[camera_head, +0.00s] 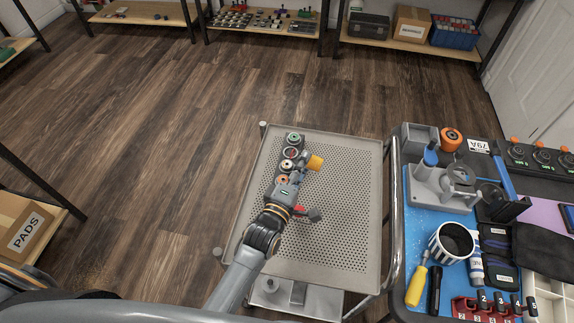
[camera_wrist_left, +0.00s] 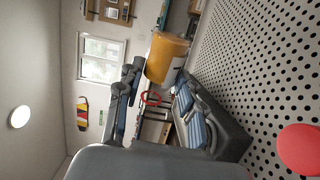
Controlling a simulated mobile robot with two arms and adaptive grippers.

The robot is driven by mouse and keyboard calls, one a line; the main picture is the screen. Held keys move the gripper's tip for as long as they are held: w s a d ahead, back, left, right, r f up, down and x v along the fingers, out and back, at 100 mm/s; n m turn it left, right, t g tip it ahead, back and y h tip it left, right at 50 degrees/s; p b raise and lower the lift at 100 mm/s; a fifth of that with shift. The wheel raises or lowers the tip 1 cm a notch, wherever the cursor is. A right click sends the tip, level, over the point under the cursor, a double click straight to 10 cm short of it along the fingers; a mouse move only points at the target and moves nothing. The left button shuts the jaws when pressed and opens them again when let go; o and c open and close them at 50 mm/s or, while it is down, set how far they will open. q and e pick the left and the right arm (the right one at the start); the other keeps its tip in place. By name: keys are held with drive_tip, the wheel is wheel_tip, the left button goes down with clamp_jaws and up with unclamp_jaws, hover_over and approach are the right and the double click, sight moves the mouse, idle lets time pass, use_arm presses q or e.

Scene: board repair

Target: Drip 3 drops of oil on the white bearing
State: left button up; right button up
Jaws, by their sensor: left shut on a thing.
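My left gripper (camera_head: 302,164) reaches over the perforated tray and is shut on a yellow-orange container (camera_head: 315,162), which looks like the oil bottle. In the left wrist view the container (camera_wrist_left: 168,58) sits tilted at the fingertips (camera_wrist_left: 162,84). I cannot tell surely which is the white bearing. No drop of oil shows.
The perforated tray (camera_head: 340,235) is mostly bare on its right. A red-ended thing (camera_head: 315,214) lies near my left wrist; its red end (camera_wrist_left: 300,148) shows in the wrist view. A blue-topped bench (camera_head: 415,215) with tools and a white cup (camera_head: 436,246) stands at the right.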

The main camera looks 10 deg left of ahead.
use_arm(q)
drive_tip(key=shift+f+m, duration=0.25)
drive_tip(key=shift+m, duration=0.35)
drive_tip(key=shift+r+m+p, duration=0.25)
drive_tip(key=shift+m+p, duration=0.05)
wheel_tip(320, 180, up, 4)
drive_tip(key=m+p, duration=0.2)
drive_tip(key=m, duration=0.2)
drive_tip(key=m+p, duration=0.2)
drive_tip(key=m, duration=0.2)
drive_tip(key=m+p, duration=0.1)
drive_tip(key=m, duration=0.4)
drive_tip(key=shift+r+p, duration=0.25)
drive_tip(key=shift+p, duration=0.15)
